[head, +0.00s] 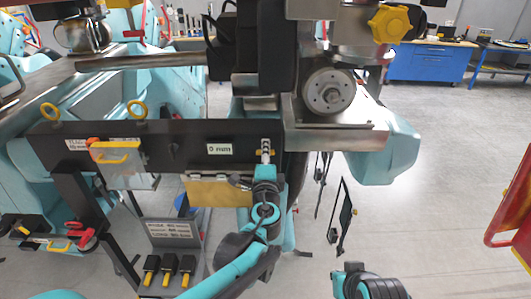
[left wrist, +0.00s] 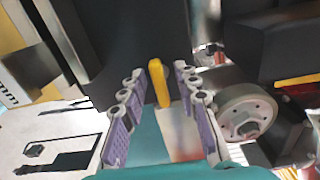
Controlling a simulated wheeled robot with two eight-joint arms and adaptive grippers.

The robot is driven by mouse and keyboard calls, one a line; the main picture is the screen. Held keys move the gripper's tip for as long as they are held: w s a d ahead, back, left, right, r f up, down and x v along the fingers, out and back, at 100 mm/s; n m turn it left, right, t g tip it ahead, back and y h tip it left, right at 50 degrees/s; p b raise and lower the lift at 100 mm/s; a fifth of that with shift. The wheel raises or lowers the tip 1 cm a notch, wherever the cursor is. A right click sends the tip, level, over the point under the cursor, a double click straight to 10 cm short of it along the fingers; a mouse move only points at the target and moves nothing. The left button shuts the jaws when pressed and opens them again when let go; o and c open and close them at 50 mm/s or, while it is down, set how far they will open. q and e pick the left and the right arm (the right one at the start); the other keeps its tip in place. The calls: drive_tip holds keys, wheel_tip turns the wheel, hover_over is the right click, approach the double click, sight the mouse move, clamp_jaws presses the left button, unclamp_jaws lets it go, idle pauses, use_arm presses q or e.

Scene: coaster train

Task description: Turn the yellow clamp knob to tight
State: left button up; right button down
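A yellow knob, seen as a narrow upright bar (left wrist: 159,83), stands between the two fingers of my left gripper (left wrist: 159,82) in the left wrist view. There are gaps on both sides, so the fingers are open around it and not pressed on it. In the head view my left gripper (head: 265,150) is at the right end of the black rail, with small bits of yellow (head: 272,153) showing beside its fingers. The knob is mostly hidden there. A separate yellow star-shaped knob (head: 390,23) sits at the upper right. No right gripper fingers are visible.
The black rail (head: 190,132) carries yellow rings and a "0 mm" label (head: 219,149).

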use_arm(q)
drive_tip(key=s, duration=1.2)
drive_tip(key=s+a+f+n+g+y+b, duration=0.2)
drive_tip(key=s+a+f+n+g+b, duration=0.3)
drive_tip(key=a+f, duration=0.5)
drive_tip(key=s+a+f+n+g+y+b, duration=0.2)
drive_tip(key=a+f+n+b, duration=0.55)
drive_tip(key=f, duration=0.45)
drive_tip(key=s+f+n+g+h+b, duration=0.4)
drive_tip(key=s+f+n+b, duration=0.1)
drive_tip(key=s+f, duration=0.5)
wheel_tip(320, 180, down, 2)
drive_tip(key=shift+a+f+n+b, duration=0.1)
drive_tip(key=shift+a+n+b, duration=0.05)
drive_tip(key=shift+n+b, duration=0.2)
